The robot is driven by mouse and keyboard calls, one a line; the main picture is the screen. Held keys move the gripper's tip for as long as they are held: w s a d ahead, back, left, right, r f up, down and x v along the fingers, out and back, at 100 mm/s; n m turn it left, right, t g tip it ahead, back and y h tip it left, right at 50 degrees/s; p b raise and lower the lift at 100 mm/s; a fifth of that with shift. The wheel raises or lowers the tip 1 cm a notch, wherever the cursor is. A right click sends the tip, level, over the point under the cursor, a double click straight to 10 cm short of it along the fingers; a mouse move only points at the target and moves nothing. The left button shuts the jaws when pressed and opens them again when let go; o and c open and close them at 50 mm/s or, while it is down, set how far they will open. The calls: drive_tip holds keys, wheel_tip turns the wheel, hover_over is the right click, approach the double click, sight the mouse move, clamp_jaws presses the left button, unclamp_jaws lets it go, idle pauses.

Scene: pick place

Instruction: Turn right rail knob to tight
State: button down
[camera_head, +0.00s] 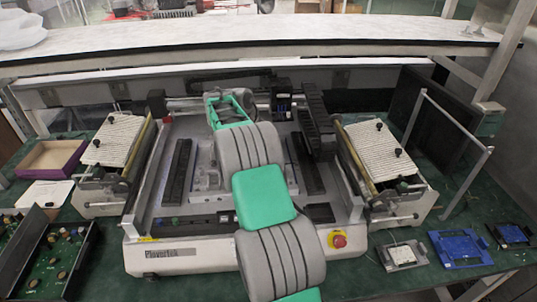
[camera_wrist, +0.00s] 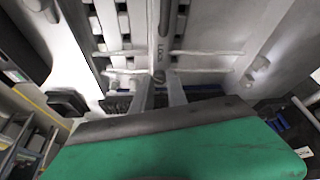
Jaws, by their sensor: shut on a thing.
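In the wrist view my two grey fingers (camera_wrist: 160,93) reach forward, close together. They are shut on a small dark knob-like part (camera_wrist: 160,76) on a light metal rail piece marked "LOCK". The fingers hide much of this part, so how far it is turned cannot be told. In the head view my arm reaches over the middle of the white machine (camera_head: 165,262), and its green end covers the gripper and the knob. Which rail's knob this is cannot be told from the head view.
A red button (camera_head: 338,240) sits at the machine's front right corner. Feeder units with ribbed tops flank it at left (camera_head: 115,140) and right (camera_head: 375,145). A shelf (camera_head: 260,42) spans behind.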

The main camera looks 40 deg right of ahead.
drive_tip(key=c, duration=1.3)
unclamp_jaws()
drive_tip(key=p+v, duration=0.1)
drive_tip(key=v, duration=0.6)
drive_tip(key=shift+a+r+p, duration=0.15)
drive_tip(key=shift+r+p, duration=0.15)
drive_tip(key=shift+r, duration=0.05)
